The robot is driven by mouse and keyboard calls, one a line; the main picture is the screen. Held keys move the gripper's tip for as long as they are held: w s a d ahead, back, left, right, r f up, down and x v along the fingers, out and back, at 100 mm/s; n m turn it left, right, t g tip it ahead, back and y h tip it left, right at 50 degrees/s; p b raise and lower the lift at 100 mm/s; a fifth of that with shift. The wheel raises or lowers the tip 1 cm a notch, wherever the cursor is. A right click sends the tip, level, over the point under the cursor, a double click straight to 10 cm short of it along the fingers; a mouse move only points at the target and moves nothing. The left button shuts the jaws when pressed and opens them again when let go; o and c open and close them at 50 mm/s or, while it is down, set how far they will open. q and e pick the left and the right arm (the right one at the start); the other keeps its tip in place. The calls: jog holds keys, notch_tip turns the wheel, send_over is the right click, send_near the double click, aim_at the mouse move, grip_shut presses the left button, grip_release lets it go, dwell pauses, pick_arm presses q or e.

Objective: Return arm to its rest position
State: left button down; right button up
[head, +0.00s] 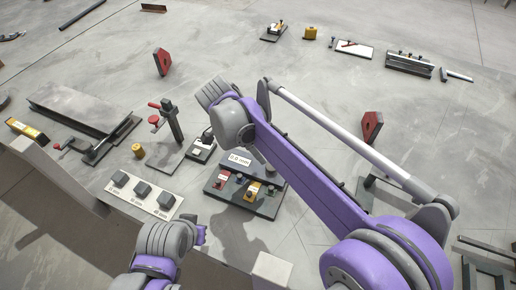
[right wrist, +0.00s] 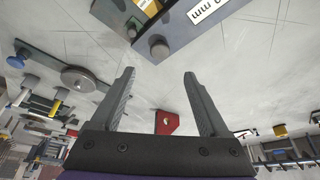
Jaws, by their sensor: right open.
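My right arm (head: 315,180) crosses the right half of the head view, its elbow bent high over the table. In the right wrist view my right gripper (right wrist: 158,75) is open, with nothing between its fingers. Its fingers point toward a dark positioner board (right wrist: 170,40), which has a yellow block, a dark knob and a millimetre label. The board (head: 265,209) also shows below the arm in the head view; its label appears to read 0.0 mm. The right fingers are not clear in the head view. My left arm (head: 165,240) is bent at the bottom; its gripper is not visible.
A marked plate (head: 143,196) with several dark blocks lies left of the board. A clamp stand (head: 175,125), a grey plate (head: 80,108) and a yellow cylinder (head: 138,151) stand further left. Red blocks (head: 162,62) (head: 372,127) stand on the table. The table's back middle is mostly clear.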

dwell(0.3)
jog(key=s+d+r+n+y+p, duration=0.15)
jog(key=s+d+n, duration=0.55)
jog(key=d, duration=0.8)
jog(key=s+d+f+n+t+y, duration=0.1)
jog(key=s+d+f+n, duration=0.2)
jog(key=s, duration=0.3)
jog(key=s+d+f+n+t+y+p, duration=0.1)
jog(key=s+d+f+n+t, duration=0.1)
jog(key=s, duration=0.5)
jog(key=d+f+n, duration=0.1)
jog(key=d, duration=0.1)
jog(key=shift+s+d+t, duration=0.25)
jog(key=shift+d+t, duration=0.05)
jog(key=shift+y, duration=0.25)
